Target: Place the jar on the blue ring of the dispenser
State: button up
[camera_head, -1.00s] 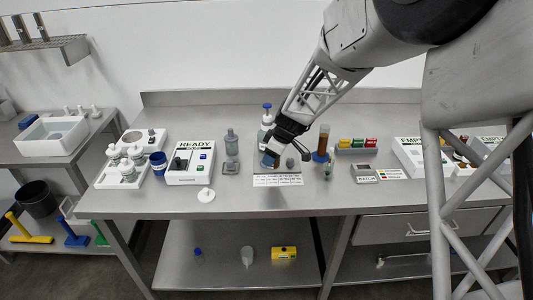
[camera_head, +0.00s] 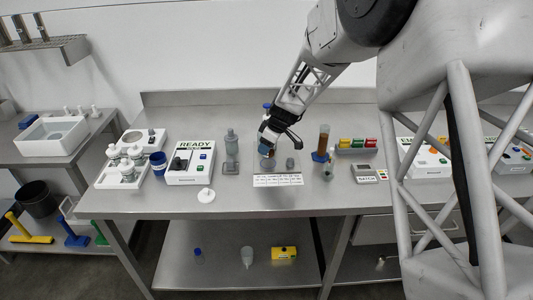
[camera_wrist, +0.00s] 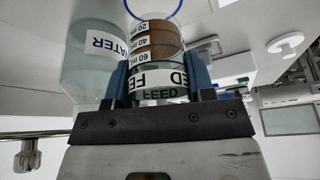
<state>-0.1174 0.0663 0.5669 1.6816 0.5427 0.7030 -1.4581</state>
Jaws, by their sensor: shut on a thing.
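My gripper (camera_head: 267,146) is shut on the jar (camera_wrist: 158,84). In the wrist view the two blue fingers clasp the jar's sides. The jar is clear, with upside-down FEED labels, graduation bands and brown contents; a thin blue ring edge shows at its far end. In the head view the jar is mostly hidden by the gripper, low over the table. The dispenser (camera_head: 323,138) stands to the right of my gripper, with an amber column and a blue ring (camera_head: 320,156) low on it. The gripper is apart from it.
The water bottle (camera_wrist: 88,62) stands close beside the jar in the wrist view. A small dark stopper-like piece (camera_head: 290,162) and a printed card (camera_head: 277,180) are near the gripper. A grey stand (camera_head: 231,150) is left; a batch scale (camera_head: 368,174) is right.

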jog(key=shift+f, duration=1.75)
jog(key=shift+f, duration=0.1)
jog(key=o, duration=0.8)
jog(key=shift+v, duration=6.1)
